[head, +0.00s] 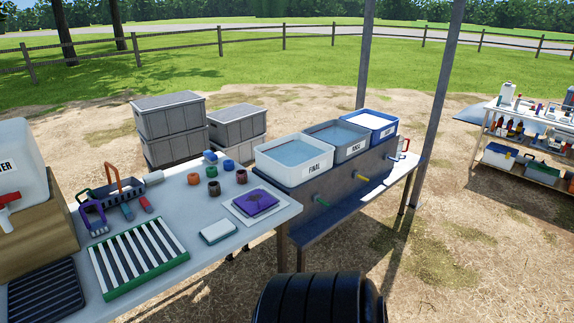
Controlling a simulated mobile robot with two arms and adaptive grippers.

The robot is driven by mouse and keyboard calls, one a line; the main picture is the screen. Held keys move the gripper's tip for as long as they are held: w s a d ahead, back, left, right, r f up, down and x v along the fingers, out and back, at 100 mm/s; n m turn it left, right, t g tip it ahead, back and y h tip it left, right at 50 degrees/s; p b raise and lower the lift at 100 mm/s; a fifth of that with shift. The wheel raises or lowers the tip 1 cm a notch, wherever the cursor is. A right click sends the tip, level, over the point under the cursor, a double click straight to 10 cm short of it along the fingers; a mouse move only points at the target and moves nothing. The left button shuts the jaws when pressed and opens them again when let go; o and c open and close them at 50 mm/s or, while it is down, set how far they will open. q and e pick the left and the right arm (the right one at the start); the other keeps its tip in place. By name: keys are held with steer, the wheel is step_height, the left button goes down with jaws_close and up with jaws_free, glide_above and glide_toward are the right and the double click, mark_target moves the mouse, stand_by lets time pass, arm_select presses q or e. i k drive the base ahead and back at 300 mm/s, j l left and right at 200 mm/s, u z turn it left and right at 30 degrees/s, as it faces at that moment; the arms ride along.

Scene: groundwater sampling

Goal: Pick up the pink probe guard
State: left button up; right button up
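I cannot make out a clearly pink probe guard. Neither of my grippers is in view.
A green-edged striped rack (138,288), a purple sponge or cloth on a tray (256,203) and a white-topped pad (218,231) occupy the table. The FINAL basin (314,168) stands beyond its right end. A black ribbed drum-like thing (320,300) stands at the front.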

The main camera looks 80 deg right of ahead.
mark_target(242, 175)
steer(key=j+z, duration=0.1)
steer(key=z, duration=2.1)
